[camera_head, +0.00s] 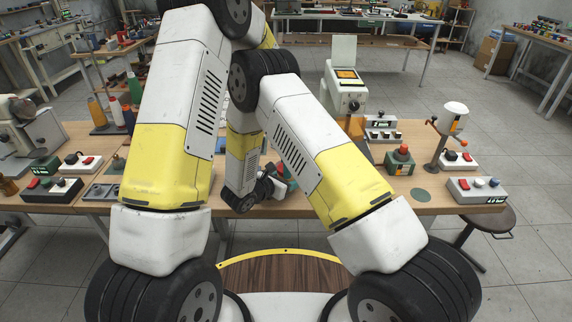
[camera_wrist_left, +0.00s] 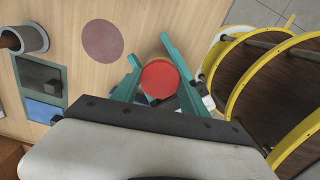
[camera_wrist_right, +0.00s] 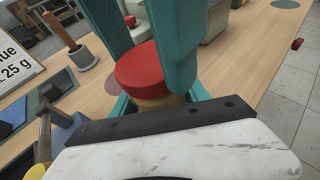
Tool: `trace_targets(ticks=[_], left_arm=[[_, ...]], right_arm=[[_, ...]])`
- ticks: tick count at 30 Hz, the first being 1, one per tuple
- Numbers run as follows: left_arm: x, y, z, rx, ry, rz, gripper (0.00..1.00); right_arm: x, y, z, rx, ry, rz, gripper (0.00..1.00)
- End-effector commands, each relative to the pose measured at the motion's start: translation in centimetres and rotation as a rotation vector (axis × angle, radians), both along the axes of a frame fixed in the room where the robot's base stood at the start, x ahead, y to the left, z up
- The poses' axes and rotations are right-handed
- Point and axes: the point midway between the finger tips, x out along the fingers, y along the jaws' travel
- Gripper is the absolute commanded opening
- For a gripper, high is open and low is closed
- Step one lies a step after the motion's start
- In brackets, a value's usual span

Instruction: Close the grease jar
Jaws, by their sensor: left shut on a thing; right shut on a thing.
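The red lid (camera_wrist_left: 160,78) is a round disc seen from above in the left wrist view. My left gripper (camera_wrist_left: 158,72) has its teal fingers on both sides of it and is shut on it. The right wrist view shows the lid (camera_wrist_right: 140,70) directly above the tan body of the grease jar (camera_wrist_right: 158,101). My right gripper (camera_wrist_right: 157,96) is shut on that body, low between its fingers. Any gap between lid and body is hidden. In the head view, my arms hide most of the jar, and my left gripper (camera_head: 277,181) shows small near the table's front edge.
The wooden table (camera_head: 330,203) carries control boxes (camera_head: 478,189), a green box with a red knob (camera_head: 401,160) and a white machine (camera_head: 346,92). A mauve disc (camera_wrist_left: 102,40) lies flat on the tabletop. A grey cup with a brown handle (camera_wrist_right: 82,58) stands left in the right wrist view.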

Motion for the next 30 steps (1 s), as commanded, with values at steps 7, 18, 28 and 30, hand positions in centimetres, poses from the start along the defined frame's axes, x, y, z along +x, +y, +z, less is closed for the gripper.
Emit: trace_targets(ticks=[7, 18, 28, 30], left_arm=[[0.0, 0.0, 0.0, 0.0, -0.001, -0.022, 0.03], [0.0, 0.0, 0.0, 0.001, 0.001, -0.021, 0.73], [0.0, 0.0, 3.2, 0.0, -0.002, -0.02, 0.73], [0.0, 0.0, 4.1, 0.0, -0.003, -0.021, 0.73]], right_arm=[[0.0, 0.0, 0.0, -0.001, -0.001, -0.001, 0.0], [0.0, 0.0, 0.0, -0.001, -0.001, 0.0, 0.0], [0.0, 0.0, 0.0, -0.001, -0.001, -0.001, 0.0], [0.0, 0.0, 0.0, -0.001, -0.001, 0.0, 0.0]])
